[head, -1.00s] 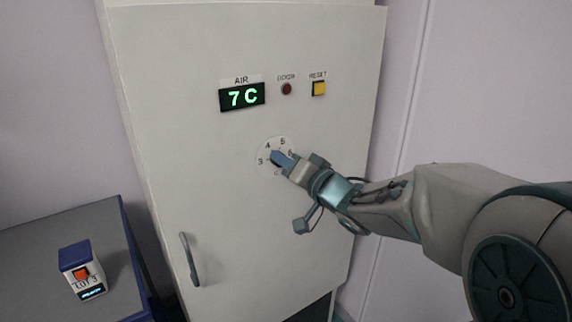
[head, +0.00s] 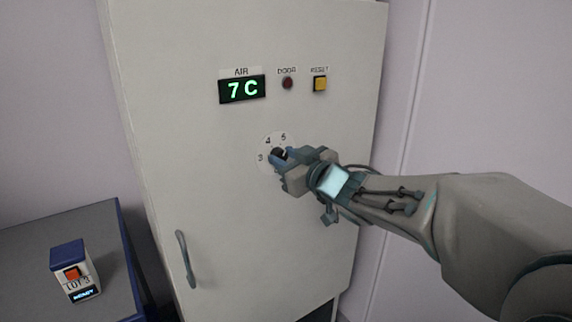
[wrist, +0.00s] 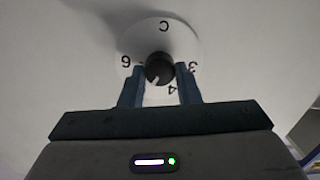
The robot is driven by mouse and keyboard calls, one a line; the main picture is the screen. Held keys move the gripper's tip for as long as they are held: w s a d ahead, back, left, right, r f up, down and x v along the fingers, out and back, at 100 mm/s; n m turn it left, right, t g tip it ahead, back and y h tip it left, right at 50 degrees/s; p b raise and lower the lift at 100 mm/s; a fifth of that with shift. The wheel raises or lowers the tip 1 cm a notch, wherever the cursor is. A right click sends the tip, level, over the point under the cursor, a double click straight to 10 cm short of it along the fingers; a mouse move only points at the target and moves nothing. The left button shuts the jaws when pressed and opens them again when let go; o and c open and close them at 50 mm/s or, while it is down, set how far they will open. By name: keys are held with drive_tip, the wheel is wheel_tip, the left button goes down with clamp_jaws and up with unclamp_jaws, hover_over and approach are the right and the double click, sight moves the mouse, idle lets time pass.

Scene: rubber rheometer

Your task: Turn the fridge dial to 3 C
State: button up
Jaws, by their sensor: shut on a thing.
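The fridge dial is a black knob (wrist: 159,68) on a round white numbered plate (head: 263,150), on the pale fridge door (head: 190,150). My gripper (head: 284,157) is at the knob. In the wrist view my gripper's two blue fingers (wrist: 160,82) stand on either side of the knob, shut on it. The plate shows upside down there, with 6, 3, 4 and C readable. The knob's white mark points down and slightly left, seemingly between 4 and a 5 hidden by a finger. The green air display (head: 242,89) reads 7 C.
A dark door lamp (head: 287,83) and a yellow reset button (head: 320,84) sit above the dial. The fridge handle (head: 186,259) is at lower left. A grey bench (head: 100,232) at left bears a small blue-and-white LOT 3 device (head: 77,272) with a red button.

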drive_tip(key=shift+s+a+f+n+t+h+b, duration=0.1)
drive_tip(key=shift+n+t+h+b, duration=0.15)
drive_tip(key=shift+n+b, duration=2.95)
drive_tip(key=shift+f+n+t+h+b, duration=0.25)
drive_tip(key=shift+n+b, duration=1.8)
drive_tip(key=shift+n, duration=2.2)
drive_tip(key=shift+s+a+r+n+t+h+b, duration=0.1)
drive_tip(key=shift+n+t+b, duration=0.2)
drive_tip(key=shift+n+b, duration=2.9)
drive_tip(key=shift+n+p, duration=0.55)
drive_tip(key=shift+n, duration=0.1)
drive_tip(key=o, duration=1)
drive_tip(key=shift+c, duration=0.2)
